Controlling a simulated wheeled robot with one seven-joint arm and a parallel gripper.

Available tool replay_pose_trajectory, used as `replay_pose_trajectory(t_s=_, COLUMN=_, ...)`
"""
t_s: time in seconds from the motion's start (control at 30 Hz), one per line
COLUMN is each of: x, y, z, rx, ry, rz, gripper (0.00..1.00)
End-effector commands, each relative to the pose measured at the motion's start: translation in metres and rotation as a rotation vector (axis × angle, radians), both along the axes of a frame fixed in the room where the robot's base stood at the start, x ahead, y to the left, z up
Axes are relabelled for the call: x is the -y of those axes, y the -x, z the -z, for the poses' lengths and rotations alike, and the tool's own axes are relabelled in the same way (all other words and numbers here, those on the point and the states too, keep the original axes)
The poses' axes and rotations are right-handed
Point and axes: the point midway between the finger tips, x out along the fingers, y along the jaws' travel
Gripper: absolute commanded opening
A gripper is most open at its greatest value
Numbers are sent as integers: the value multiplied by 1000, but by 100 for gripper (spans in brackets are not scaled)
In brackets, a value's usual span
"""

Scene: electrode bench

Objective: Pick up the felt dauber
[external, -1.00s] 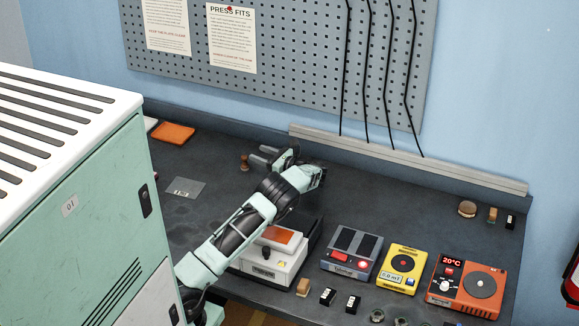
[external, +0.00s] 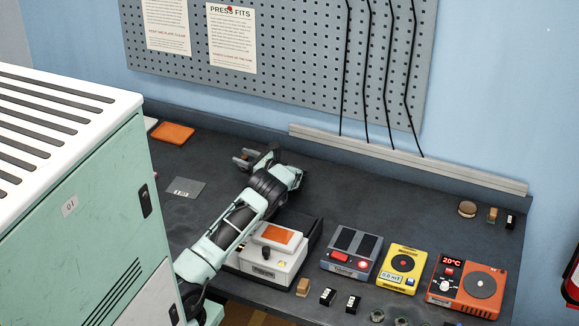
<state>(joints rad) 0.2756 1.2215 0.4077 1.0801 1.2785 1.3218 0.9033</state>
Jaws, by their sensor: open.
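My gripper (external: 241,158) is open and low over the back left of the dark bench, its fingers pointing left. A small brown knob-shaped piece, which looks like the felt dauber, stood at this spot in the earlier view. Now the fingers cover that place, and the piece cannot be made out clearly. I cannot tell whether it is between the fingers or touching them.
A clear sachet (external: 186,187) and an orange pad (external: 173,133) lie left of my gripper. A white device with an orange top (external: 272,250), a grey pedal unit (external: 351,252), a yellow device (external: 403,268) and an orange hotplate (external: 467,287) line the front. The back middle is clear.

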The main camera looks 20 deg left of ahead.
Motion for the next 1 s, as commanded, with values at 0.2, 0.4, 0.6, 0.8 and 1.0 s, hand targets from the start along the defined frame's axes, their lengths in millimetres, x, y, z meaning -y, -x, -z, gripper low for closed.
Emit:
replay_pose_trajectory(t_s=0.2, x=0, y=0, z=0, rx=0, ry=0, rz=0, gripper=30)
replay_pose_trajectory(t_s=0.4, x=1, y=0, z=0, rx=0, ry=0, rz=0, gripper=0)
replay_pose_trajectory(t_s=0.6, x=1, y=0, z=-1, rx=0, ry=0, rz=0, gripper=0)
replay_pose_trajectory(t_s=0.8, x=1, y=0, z=-24, rx=3, ry=0, rz=1, gripper=0)
replay_pose_trajectory(t_s=1.0, x=1, y=0, z=-64, rx=4, ry=1, rz=0, gripper=0)
